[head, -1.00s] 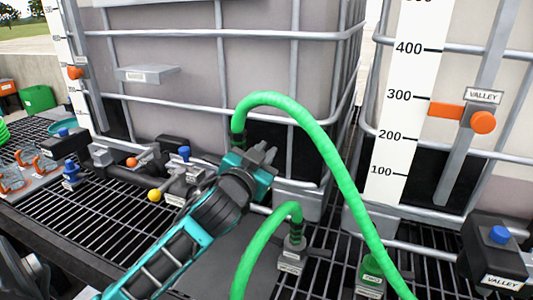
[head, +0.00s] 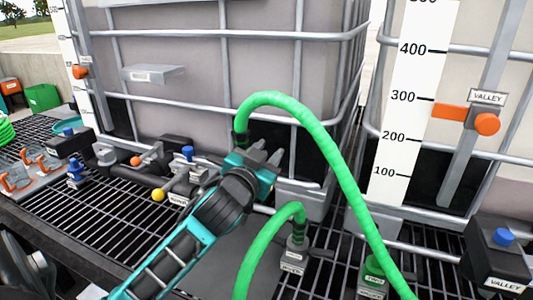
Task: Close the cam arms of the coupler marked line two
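My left gripper (head: 268,157) reaches in from the lower left to the middle of the head view, at a tank's lower front. Its two grey fingertips stand apart with a gap and nothing visible between them. A green hose (head: 310,140) has an end fitting (head: 240,139) just behind the gripper; the gripper hides what is below it. A second green hose (head: 262,232) ends in a grey coupler (head: 294,252) with a small label. A green coupler (head: 373,277) stands to its right. The labels are too small to read, so I cannot tell which is line two. My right gripper is out of view.
Two caged tanks (head: 225,75) stand behind a black grating (head: 95,205). A block marked VALLEY (head: 497,257) stands at the right. Orange-handled fittings (head: 18,180) lie far left.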

